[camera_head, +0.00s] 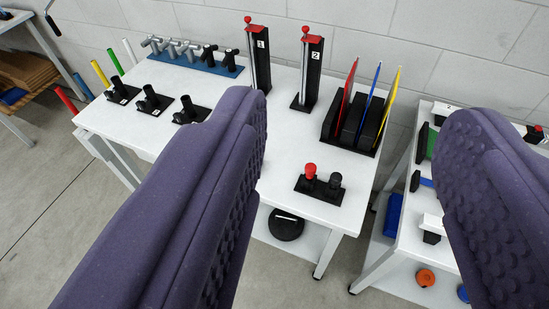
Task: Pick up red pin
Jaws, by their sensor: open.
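A short red pin (310,171) with a rounded head stands upright in a black base (318,190) near the front right of the white table (250,140). A similar black pin (334,182) stands right beside it in the same base. My gripper (355,108) is open and empty. Its two textured purple fingers are wide apart in the foreground. The red pin shows in the gap between them, nearer the left finger, and neither finger appears to touch it. The left finger hides part of the table.
Behind the red pin are a black rack (352,130) with red, blue and yellow panels and two red-topped black towers marked 1 (260,60) and 2 (312,75). Black fixtures and coloured rods stand at left. A second white table (413,235) is at right.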

